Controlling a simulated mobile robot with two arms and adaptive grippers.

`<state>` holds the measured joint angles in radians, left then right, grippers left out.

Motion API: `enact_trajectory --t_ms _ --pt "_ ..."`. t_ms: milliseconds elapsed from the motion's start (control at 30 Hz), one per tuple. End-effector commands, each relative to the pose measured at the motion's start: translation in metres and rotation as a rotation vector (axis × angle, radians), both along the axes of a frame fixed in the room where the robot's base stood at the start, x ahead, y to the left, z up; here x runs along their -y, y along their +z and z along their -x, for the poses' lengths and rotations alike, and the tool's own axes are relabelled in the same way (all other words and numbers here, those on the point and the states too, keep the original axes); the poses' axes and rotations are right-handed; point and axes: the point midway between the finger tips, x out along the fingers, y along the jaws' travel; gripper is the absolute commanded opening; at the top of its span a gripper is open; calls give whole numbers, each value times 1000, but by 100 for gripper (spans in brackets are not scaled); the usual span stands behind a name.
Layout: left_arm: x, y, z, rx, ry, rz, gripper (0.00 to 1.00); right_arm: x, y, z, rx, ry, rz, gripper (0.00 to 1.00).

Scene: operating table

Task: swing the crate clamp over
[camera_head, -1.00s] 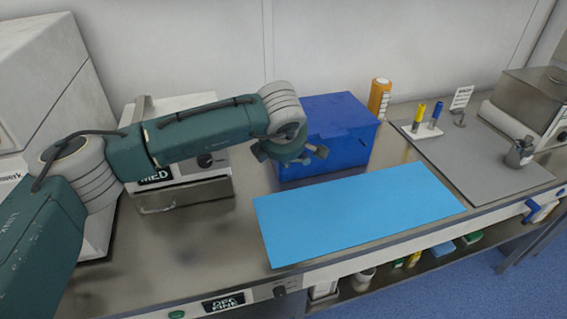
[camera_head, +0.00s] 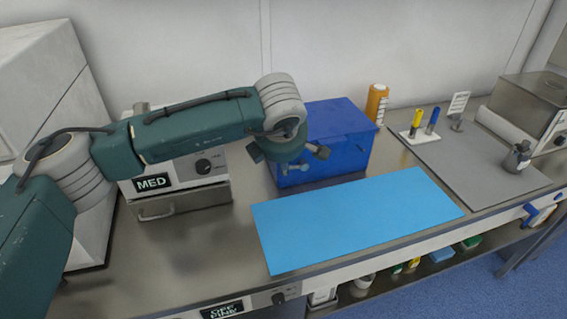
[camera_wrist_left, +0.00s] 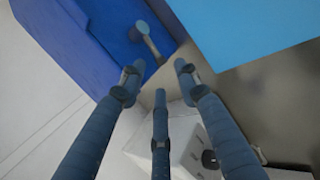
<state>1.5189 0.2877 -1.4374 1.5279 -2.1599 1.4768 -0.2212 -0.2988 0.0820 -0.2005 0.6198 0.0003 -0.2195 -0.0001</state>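The blue crate (camera_head: 345,135) stands on the steel bench against the back, with its lid shut. It also fills the upper left of the left wrist view (camera_wrist_left: 90,45). There, a small clamp lever (camera_wrist_left: 151,44) with a round pale-blue end stands out from the crate's face. My left gripper (camera_head: 300,160) is at the crate's front left in the head view and partly covers that face. In the left wrist view its fingers (camera_wrist_left: 156,82) are spread and empty, with the lever just beyond their tips, apart from them. My right gripper is not in view.
A light-blue mat (camera_head: 355,218) lies in front of the crate. A MED-labelled box (camera_head: 185,178) stands left of it, under my left arm. An orange bottle (camera_head: 376,103) is behind right. A grey mat (camera_head: 475,165) with a pen holder and a small dark bottle lies further right.

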Motion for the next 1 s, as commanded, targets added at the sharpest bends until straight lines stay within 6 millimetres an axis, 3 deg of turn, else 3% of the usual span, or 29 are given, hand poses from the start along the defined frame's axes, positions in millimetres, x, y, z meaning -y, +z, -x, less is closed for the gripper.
enact_trajectory --t_ms 100,367,833,933,1000 --pt "0 25 15 4 -2 0 33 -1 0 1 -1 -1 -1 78" --pt "-1 58 38 0 -1 -1 33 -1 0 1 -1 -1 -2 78" --pt "1 64 45 -6 -4 3 36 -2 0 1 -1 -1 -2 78" --pt "22 53 53 -37 -55 55 36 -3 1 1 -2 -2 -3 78" --pt "55 38 70 -86 -133 146 36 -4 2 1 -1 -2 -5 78"
